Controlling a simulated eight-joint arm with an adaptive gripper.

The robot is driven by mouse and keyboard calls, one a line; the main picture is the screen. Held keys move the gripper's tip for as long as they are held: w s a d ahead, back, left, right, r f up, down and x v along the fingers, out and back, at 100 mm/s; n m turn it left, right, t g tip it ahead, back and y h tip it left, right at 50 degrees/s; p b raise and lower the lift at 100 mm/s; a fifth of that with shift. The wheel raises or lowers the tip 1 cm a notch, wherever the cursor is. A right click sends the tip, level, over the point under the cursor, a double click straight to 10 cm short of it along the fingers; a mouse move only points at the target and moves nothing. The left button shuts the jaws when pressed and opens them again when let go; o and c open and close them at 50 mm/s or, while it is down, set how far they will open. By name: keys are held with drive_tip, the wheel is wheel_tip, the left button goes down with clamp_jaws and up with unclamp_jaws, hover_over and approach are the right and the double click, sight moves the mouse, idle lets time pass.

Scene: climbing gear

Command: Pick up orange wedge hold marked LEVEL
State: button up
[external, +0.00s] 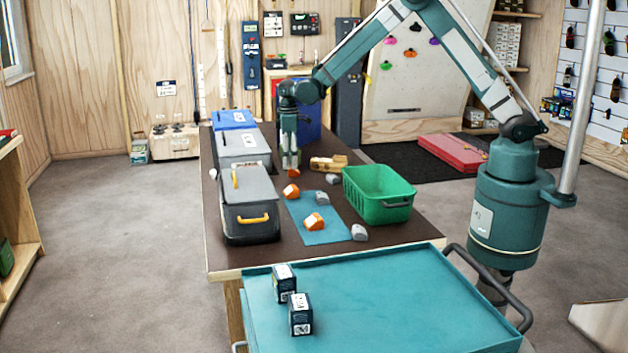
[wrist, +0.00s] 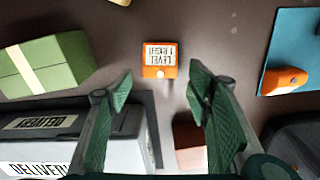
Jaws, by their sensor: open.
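The orange wedge hold marked LEVEL (wrist: 160,52) lies on the dark table top in the wrist view. Its white label reads LEVEL and a second line, upside down, and it has a round bolt hole. My gripper (wrist: 160,88) is open and empty, with its two green fingers either side of the hold's line and the hold beyond the tips. Another orange hold (wrist: 285,80) lies on the blue mat (wrist: 303,45).
A grey DELIVERY box (wrist: 130,135) is close by at lower left, and a green box with a pale band (wrist: 45,65) lies farther left. A green basket (external: 380,195), grey holds, a wooden piece (external: 328,163) and a lidded bin (external: 248,205) share the table.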

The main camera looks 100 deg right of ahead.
sight(294, 171)
drive_tip(key=shift+f, duration=1.9)
drive_tip(key=c, duration=1)
